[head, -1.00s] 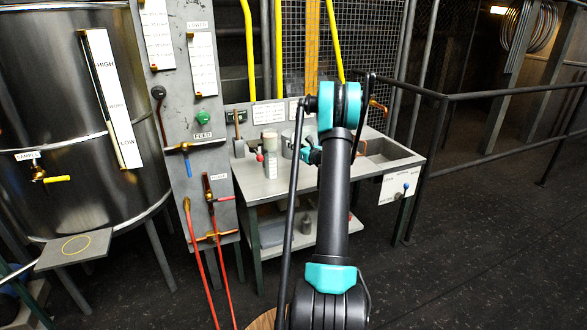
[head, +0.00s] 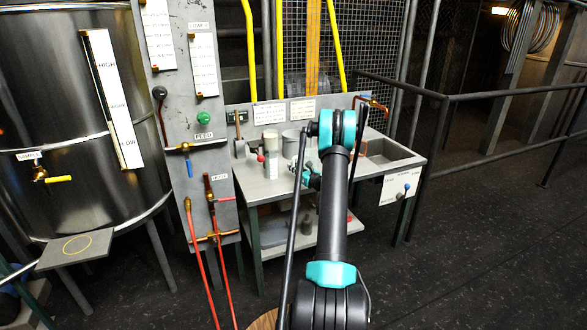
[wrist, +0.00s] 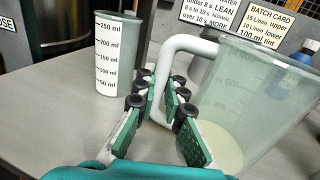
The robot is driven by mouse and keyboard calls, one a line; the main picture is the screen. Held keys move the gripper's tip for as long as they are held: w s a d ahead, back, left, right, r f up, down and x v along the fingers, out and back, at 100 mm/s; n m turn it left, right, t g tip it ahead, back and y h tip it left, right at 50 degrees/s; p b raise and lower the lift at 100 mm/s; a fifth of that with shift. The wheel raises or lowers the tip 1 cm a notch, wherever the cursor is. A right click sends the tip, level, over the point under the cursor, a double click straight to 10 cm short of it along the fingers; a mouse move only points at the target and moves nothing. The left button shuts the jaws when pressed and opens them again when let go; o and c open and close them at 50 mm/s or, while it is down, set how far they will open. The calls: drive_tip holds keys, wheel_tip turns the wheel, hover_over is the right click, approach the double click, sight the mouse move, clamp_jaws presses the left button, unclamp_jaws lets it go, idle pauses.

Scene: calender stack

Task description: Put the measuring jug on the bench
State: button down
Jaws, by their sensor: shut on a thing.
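The measuring jug (wrist: 255,95) is large and translucent, with a white handle and a pale layer at its bottom. In the head view my gripper (head: 308,175) is low over the front of the grey bench (head: 272,190), and my arm hides most of the jug. The jug's base is close to the bench top; I cannot tell whether it touches.
A graduated 250 ml beaker (wrist: 118,55) stands left of the jug. A grey metal pot (head: 292,140) is behind, near cards on the backboard. A sink (head: 388,150) is at the bench's right. The bench front between beaker and jug is clear.

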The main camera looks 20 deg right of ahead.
drive_tip(key=c, duration=1.6)
unclamp_jaws()
drive_tip(key=shift+f, duration=0.1)
